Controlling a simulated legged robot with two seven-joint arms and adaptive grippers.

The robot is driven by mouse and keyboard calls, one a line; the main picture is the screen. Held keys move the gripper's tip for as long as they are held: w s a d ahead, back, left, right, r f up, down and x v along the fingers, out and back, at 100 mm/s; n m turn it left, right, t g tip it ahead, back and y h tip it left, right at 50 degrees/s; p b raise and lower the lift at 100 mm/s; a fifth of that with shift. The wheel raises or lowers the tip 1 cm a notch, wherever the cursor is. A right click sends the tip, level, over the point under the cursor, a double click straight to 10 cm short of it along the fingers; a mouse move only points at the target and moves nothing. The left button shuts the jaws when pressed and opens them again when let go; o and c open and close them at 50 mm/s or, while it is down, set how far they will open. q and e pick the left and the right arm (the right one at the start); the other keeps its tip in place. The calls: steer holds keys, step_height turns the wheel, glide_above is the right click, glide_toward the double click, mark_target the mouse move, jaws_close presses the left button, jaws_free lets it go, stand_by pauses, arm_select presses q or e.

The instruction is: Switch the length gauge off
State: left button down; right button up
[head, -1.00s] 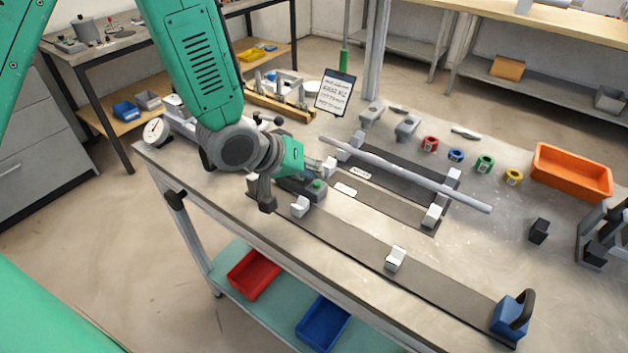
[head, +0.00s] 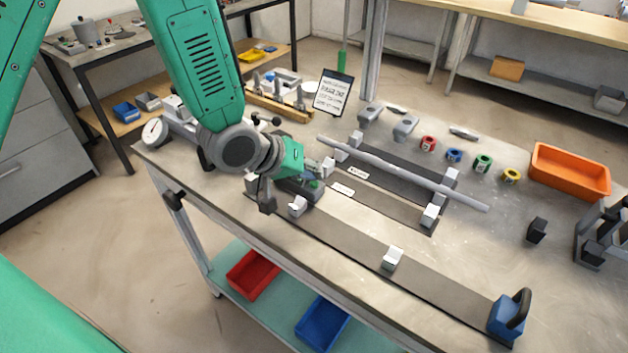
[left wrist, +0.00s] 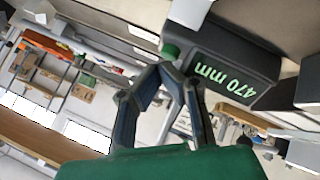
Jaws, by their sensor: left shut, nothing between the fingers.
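The length gauge (head: 308,193) is a dark grey box at the left end of a long dark rail on the bench. In the left wrist view its lit face (left wrist: 225,75) reads "470 mm" in green. A green button (left wrist: 170,50) sits on the gauge. My left gripper (left wrist: 168,68) is shut and empty, its fingertips right at the button; I cannot tell whether they touch or press it. In the head view my left gripper (head: 320,174) is over the gauge and partly hides it and the button. My right gripper is not in view.
A long grey rod (head: 405,174) lies on supports behind the gauge. A blue handled block (head: 508,316) is at the rail's right end. Coloured rings, an orange tray (head: 570,172) and a sign (head: 333,93) stand farther back. The bench's front edge is close.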

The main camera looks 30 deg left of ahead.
arm_select(q)
steer(key=shift+d+f, duration=0.25)
steer(key=shift+d, duration=0.15)
steer(key=shift+a+f, duration=0.15)
steer(key=shift+a, duration=0.1)
steer(key=shift+d, duration=0.1)
steer(key=shift+r+p, duration=0.35)
steer(key=shift+p, duration=0.05)
steer(key=shift+a+r, duration=0.15)
steer(key=shift+a, duration=0.15)
